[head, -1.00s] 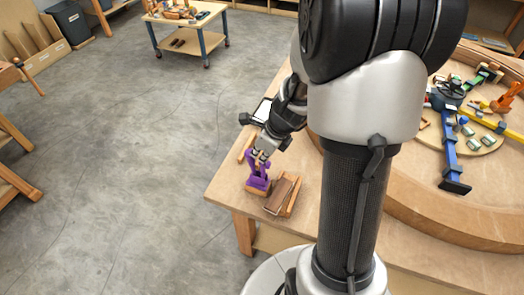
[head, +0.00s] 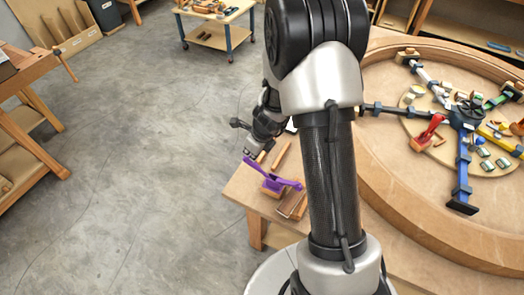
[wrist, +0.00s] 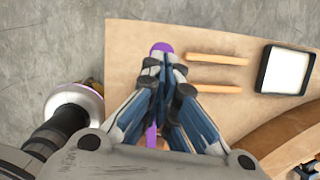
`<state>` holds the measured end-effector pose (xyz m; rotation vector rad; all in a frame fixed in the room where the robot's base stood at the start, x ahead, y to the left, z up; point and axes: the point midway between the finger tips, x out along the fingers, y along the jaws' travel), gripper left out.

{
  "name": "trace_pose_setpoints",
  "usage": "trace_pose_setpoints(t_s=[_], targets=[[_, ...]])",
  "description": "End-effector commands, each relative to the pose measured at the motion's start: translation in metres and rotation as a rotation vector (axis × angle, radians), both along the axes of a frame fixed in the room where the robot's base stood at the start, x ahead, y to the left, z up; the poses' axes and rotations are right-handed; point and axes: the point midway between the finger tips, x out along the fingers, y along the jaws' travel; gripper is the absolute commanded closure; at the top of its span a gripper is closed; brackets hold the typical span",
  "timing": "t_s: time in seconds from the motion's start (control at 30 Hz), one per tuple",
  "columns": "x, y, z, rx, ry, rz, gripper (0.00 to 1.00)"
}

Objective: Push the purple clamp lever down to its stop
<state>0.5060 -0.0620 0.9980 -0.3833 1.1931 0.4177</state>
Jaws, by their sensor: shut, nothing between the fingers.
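The purple clamp (head: 272,184) stands on a wooden block near the table corner. Its purple lever (head: 252,172) slants up and outward to the left, toward the table's edge. My gripper (head: 256,152) is shut and empty, just above the lever's outer end in the head view; I cannot tell whether they touch. In the wrist view my gripper (wrist: 165,62) covers most of the lever. A purple rounded end (wrist: 161,47) shows beyond the fingertips, and a purple strip (wrist: 151,136) shows below them.
A brown block (head: 292,204) lies close beside the clamp. Two wooden sticks (wrist: 217,59) and a dark-framed white tray (wrist: 285,70) lie on the table (wrist: 128,50). A large curved wooden form (head: 410,205) fills the right side. Open floor lies left.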

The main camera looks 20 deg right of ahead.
Motion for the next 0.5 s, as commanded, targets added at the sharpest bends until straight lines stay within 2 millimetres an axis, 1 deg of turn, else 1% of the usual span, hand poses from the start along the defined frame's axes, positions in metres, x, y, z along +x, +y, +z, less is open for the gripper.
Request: trace_pose_setpoints(t_s=[0.03, 0.23, 0.5], targets=[[0.004, 0.005, -0.003, 0.0, 0.002, 0.002, 1.0], [0.018, 0.015, -0.017, 0.0, 0.0, 0.001, 1.0], [0.027, 0.021, -0.031, 0.0, 0.0, -0.001, 1.0]])
